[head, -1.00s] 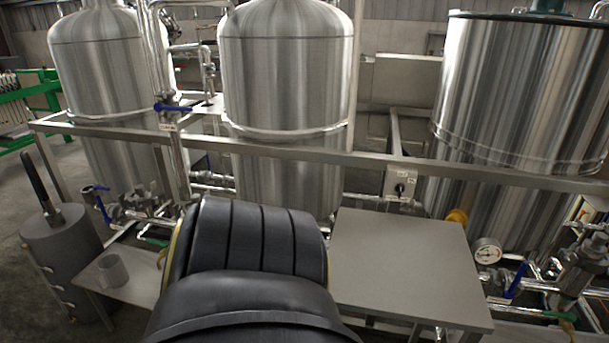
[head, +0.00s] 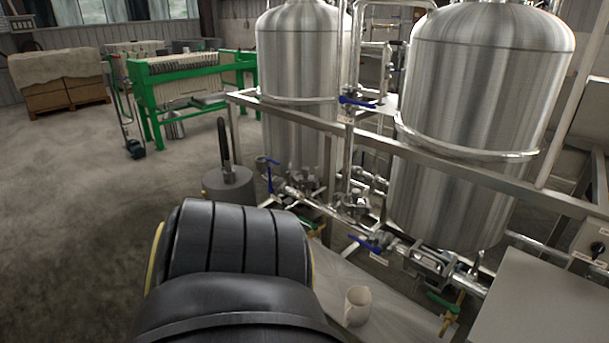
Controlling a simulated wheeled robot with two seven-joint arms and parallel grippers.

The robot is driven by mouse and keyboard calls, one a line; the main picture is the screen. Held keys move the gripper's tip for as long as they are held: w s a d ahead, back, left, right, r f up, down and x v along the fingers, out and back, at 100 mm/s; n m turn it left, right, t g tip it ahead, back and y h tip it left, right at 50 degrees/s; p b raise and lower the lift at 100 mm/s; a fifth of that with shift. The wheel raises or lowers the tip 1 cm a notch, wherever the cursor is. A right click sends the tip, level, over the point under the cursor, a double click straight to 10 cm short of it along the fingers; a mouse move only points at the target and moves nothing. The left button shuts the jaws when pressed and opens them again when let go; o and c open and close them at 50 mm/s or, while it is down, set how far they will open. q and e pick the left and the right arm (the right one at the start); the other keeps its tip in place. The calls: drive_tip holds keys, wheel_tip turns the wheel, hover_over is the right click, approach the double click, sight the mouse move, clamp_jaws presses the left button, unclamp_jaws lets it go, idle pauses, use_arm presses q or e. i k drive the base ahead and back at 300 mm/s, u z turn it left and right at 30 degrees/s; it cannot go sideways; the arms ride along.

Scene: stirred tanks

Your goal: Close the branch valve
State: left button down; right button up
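Several valves with blue lever handles are on the pipework around the steel tanks, and I cannot tell which one is the branch valve. One blue handle (head: 356,101) sits high on the frame, with a small label below it. A second blue handle (head: 267,163) stands at the left end of the low pipes. A third blue handle (head: 368,244) is lower, in front of the tanks, with a label beside it. A green-handled valve (head: 442,302) is at the lower right. Neither gripper shows; a black ribbed part of my own body covers the bottom centre.
Two steel tanks (head: 482,110) (head: 297,55) stand behind a metal rail (head: 440,168). A white mug (head: 357,305) stands on a low plate (head: 335,275). A grey cylinder (head: 228,187) is left of the pipes. A green-framed press (head: 195,85) is farther back. The left floor is open.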

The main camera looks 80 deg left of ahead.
sight(361, 242)
drive_tip(key=u, duration=2.05)
